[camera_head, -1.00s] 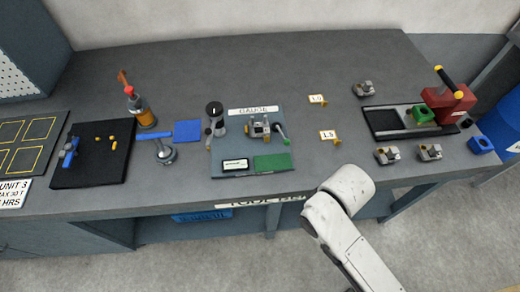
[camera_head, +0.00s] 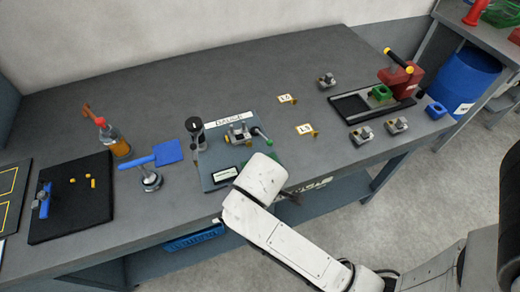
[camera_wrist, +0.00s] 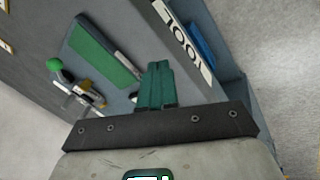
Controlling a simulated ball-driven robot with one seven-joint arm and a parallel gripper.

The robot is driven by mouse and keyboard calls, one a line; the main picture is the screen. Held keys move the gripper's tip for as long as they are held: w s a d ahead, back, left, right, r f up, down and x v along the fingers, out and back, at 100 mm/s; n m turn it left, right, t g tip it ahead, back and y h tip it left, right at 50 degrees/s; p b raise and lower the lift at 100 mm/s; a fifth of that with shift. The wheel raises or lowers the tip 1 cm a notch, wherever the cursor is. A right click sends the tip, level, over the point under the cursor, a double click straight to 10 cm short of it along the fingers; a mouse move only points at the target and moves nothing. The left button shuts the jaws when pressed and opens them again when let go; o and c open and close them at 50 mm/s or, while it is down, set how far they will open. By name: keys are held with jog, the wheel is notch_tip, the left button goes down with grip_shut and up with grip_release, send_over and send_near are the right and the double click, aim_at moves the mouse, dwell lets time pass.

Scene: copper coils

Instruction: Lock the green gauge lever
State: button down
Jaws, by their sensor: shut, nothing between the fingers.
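The gauge station (camera_head: 210,178) is a grey-blue plate on the bench with a metal fixture (camera_head: 238,133) on it. The lever with a green knob (camera_head: 268,142) sticks out at the fixture's right side. In the wrist view the green knob (camera_wrist: 54,64) is at the left, on a dark lever beside the fixture (camera_wrist: 88,92). My gripper (camera_wrist: 157,68) shows green fingers, closed together and empty, beside the green pad (camera_wrist: 103,54) and apart from the knob.
A black upright device (camera_head: 196,132) stands left of the fixture. A small display (camera_head: 224,175) lies on the plate's front. A bottle (camera_head: 113,138) and blue square (camera_head: 168,152) are left.

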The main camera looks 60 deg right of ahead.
jog(key=w+n+h, duration=0.1)
jog(key=n, duration=0.1)
jog(key=w+r+n+g+h, duration=0.1)
jog(key=n, duration=0.1)
jog(key=w+n+h, duration=0.1)
jog(key=n, duration=0.1)
jog(key=shift+w+d+r+h, duration=0.2)
jog(key=shift+w+d+h, duration=0.1)
jog(key=shift+w, duration=0.1)
jog(key=shift+w+a+r+n+g+h, duration=0.25)
jog(key=shift+w+r+n+h, duration=0.2)
jog(key=shift+r+n+h, duration=0.5)
jog(key=shift+w+a+r+n+g+h, duration=0.1)
jog(key=shift+w+r+n+g+h, duration=0.35)
jog(key=shift+n, duration=0.8)
jog(key=shift+w+a+r+n+g+h, duration=0.2)
jog(key=shift+w+r+n+h, duration=0.2)
jog(key=shift+r+n+h, duration=0.55)
jog(key=shift+f+y, duration=0.2)
jog(key=shift+y, duration=0.05)
jog(key=x, duration=0.9)
jog(key=shift+s+d+f+p, duration=0.1)
jog(key=shift+d+p, duration=0.1)
jog(key=shift+p, duration=0.15)
jog(key=d+p, duration=0.1)
jog(key=d, duration=0.2)
jog(key=shift+d+r, duration=0.15)
jog(key=shift+r, duration=0.05)
jog(key=shift+d, duration=0.5)
